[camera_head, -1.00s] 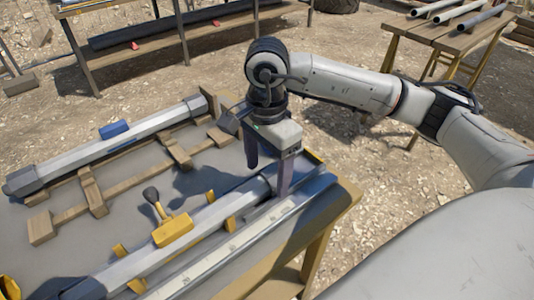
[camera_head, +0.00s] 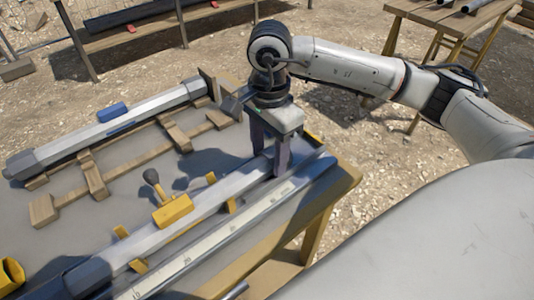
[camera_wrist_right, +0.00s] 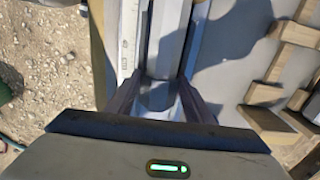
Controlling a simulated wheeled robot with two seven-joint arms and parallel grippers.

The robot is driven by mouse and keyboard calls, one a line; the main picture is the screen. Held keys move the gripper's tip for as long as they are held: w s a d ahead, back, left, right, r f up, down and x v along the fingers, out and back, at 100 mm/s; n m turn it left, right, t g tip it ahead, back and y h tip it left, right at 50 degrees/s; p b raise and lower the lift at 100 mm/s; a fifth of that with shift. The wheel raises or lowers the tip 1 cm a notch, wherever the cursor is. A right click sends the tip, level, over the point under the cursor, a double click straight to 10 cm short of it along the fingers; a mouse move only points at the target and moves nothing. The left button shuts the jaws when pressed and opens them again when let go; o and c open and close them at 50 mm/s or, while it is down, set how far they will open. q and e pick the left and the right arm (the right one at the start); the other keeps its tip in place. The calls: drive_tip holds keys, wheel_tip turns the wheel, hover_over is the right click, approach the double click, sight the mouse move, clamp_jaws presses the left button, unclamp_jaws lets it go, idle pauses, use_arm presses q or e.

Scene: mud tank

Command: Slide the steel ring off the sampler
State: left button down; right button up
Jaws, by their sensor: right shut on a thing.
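The near sampler (camera_head: 205,197) is a long grey faceted tube lying on the table, with a yellow block on it. My right gripper (camera_head: 270,168) points down at its far right end, one finger on each side. In the right wrist view the fingers (camera_wrist_right: 160,98) press on a darker grey band, apparently the steel ring (camera_wrist_right: 158,92), around the tube. The ring is mostly hidden by the fingers in the head view. A second grey tube (camera_head: 110,127) with a blue block lies farther back. My left gripper is not in view.
A white ruled rail (camera_head: 215,238) runs along the table (camera_head: 120,190) in front of the sampler. Wooden cradle pieces (camera_head: 95,178) lie behind it. A yellow clamp with a black knob (camera_head: 172,208) stands up from the sampler. Bare ground lies beyond the table.

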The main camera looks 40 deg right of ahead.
drive_tip(key=shift+w+d+b, duration=0.15)
drive_tip(key=shift+d+b, duration=0.2)
drive_tip(key=shift+d, duration=1)
drive_tip(key=shift+w+d+b, duration=0.1)
drive_tip(key=shift+d+b, duration=0.25)
drive_tip(key=shift+d, duration=0.95)
drive_tip(key=o, duration=1.4)
drive_tip(key=shift+c, duration=0.2)
wheel_tip(320, 180, up, 10)
drive_tip(key=shift+r, duration=0.2)
